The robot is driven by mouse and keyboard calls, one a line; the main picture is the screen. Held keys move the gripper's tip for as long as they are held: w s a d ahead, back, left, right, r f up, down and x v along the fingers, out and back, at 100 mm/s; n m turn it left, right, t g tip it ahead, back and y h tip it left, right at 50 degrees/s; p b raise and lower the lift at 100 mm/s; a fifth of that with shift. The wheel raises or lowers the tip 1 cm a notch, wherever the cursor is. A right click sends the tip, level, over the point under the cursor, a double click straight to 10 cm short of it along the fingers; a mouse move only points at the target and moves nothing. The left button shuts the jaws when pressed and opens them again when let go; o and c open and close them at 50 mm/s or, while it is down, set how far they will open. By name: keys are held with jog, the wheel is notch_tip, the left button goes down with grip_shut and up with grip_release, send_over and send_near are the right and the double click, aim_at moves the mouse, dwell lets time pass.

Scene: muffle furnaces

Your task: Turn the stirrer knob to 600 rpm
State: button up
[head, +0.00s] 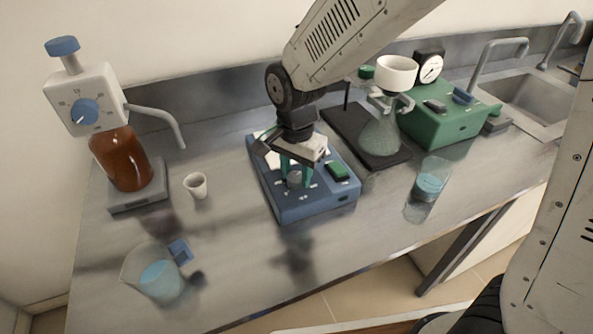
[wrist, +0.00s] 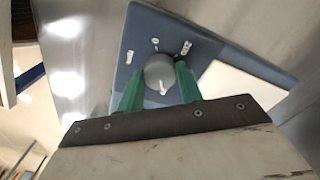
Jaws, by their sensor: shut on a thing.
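The blue stirrer (head: 320,205) stands on the steel bench, with a white top plate, a green switch (head: 338,171) and a grey knob (head: 294,181) on its front panel. My gripper (head: 295,174) reaches down from above with its green fingers on either side of the knob, shut on it. In the wrist view, the round knob (wrist: 159,69) sits between the fingertips (wrist: 159,80). Its white pointer mark points toward the bottom of that picture.
Left are a dispenser bottle (head: 125,160) on a grey stand, a small white cup (head: 196,185) and a beaker of blue liquid (head: 158,276). Right are a flask (head: 380,136), a green pump unit (head: 450,120) and another beaker (head: 430,182). The bench before the stirrer is clear.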

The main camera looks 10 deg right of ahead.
aim_at(296, 175)
jog(key=shift+w, duration=0.1)
jog(key=o, duration=1)
jog(key=shift+r, duration=0.1)
notch_tip(296, 175, up, 8)
jog(key=shift+f, duration=0.15)
